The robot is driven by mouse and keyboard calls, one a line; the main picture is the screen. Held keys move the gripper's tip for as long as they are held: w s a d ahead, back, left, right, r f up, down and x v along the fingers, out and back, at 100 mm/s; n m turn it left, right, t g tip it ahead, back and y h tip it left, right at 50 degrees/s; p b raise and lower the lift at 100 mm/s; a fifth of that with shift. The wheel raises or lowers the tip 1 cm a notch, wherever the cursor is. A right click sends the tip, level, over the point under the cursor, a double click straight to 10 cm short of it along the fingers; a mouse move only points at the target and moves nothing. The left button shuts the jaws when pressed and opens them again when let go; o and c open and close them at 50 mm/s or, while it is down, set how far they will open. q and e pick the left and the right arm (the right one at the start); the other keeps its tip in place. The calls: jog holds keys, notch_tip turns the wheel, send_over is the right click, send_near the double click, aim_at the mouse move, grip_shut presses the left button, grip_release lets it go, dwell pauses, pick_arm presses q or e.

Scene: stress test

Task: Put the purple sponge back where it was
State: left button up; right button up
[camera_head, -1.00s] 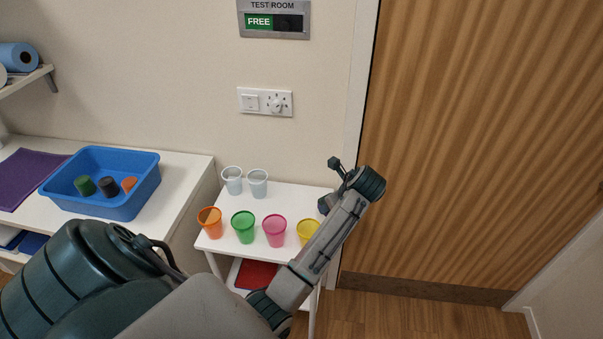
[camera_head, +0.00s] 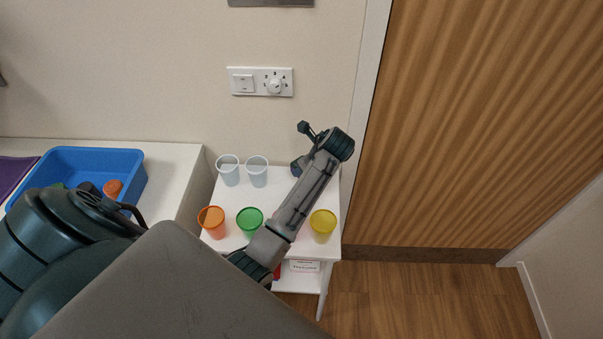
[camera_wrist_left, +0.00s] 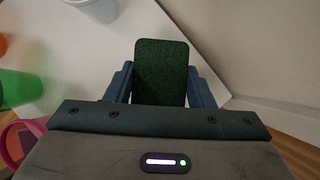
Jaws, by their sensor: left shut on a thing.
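My left gripper (camera_wrist_left: 161,82) is shut on a dark green, rough-textured block (camera_wrist_left: 162,62), which stands between the two fingers in the left wrist view. I see no purple sponge. In the head view my left arm reaches over the small white table (camera_head: 292,187), and its jaws and the block cannot be made out there. A purple mat (camera_head: 14,172) lies on the counter at the far left, cut by the picture edge. My right gripper is not in view.
On the small table stand orange (camera_head: 212,222), green (camera_head: 249,220) and yellow (camera_head: 322,226) cups and two clear cups (camera_head: 229,171) (camera_head: 257,172). A pink cup (camera_wrist_left: 18,141) shows in the wrist view. A blue tray (camera_head: 95,158) sits on the counter (camera_head: 181,163). The wall is close behind.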

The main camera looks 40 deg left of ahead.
pick_arm(q)
jog(key=shift+s+d+f, duration=0.1)
jog(key=shift+d+f, duration=0.15)
jog(key=shift+f, duration=0.25)
jog(key=shift+d+f, duration=0.25)
jog(key=shift+f, duration=0.65)
jog(key=f, duration=0.2)
jog(key=f+p, duration=0.1)
jog(key=shift+a+f, duration=0.25)
jog(key=shift+a, duration=0.05)
jog(key=shift+d, duration=0.15)
jog(key=o, duration=0.9)
jog(key=shift+f, duration=0.15)
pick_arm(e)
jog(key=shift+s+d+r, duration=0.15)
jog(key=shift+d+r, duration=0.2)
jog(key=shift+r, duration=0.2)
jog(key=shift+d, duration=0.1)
